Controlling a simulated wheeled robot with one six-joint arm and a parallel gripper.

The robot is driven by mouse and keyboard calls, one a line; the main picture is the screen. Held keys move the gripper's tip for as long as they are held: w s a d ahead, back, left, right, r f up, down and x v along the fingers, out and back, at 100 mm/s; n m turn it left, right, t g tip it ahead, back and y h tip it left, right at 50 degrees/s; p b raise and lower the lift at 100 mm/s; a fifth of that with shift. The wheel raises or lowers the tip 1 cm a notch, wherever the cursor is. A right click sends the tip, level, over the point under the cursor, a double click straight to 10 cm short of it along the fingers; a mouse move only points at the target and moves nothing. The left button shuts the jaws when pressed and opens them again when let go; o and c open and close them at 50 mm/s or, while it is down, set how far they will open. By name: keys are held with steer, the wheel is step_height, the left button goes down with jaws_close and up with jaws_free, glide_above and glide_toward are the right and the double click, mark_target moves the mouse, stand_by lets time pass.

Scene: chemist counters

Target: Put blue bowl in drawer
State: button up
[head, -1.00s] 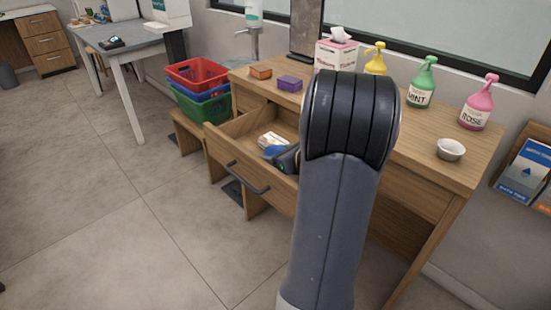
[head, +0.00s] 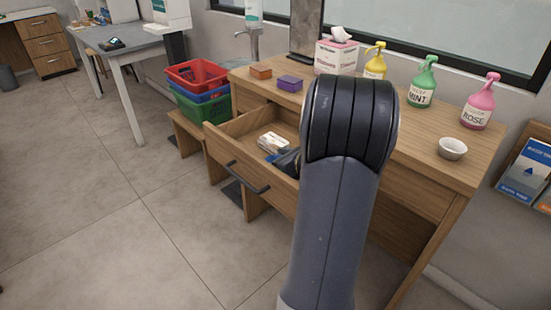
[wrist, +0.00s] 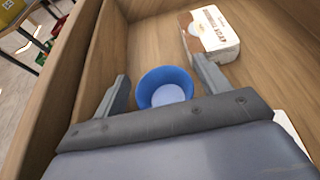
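The blue bowl (wrist: 165,92) is inside the open wooden drawer (wrist: 88,60), upright, and appears to rest on its floor. In the wrist view it sits between the two fingers of my gripper (wrist: 161,70), with a gap on each side. My gripper is open and low in the drawer. In the head view my arm reaches over the pulled-out drawer (head: 232,160) and hides most of the gripper and bowl.
A soap box (wrist: 210,33) lies in the drawer beyond the bowl. On the counter are an orange box (head: 261,72), a purple box (head: 290,83), a tissue box (head: 336,56), several pump bottles and a white bowl (head: 452,149). Stacked crates (head: 205,110) stand left of the drawer.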

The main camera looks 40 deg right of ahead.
steer(key=shift+o, duration=0.8)
steer(key=shift+r+p, duration=0.55)
steer(key=p+v, duration=0.1)
steer(key=v, duration=1.1)
steer(key=shift+p, duration=0.35)
steer(key=shift+c, duration=0.4)
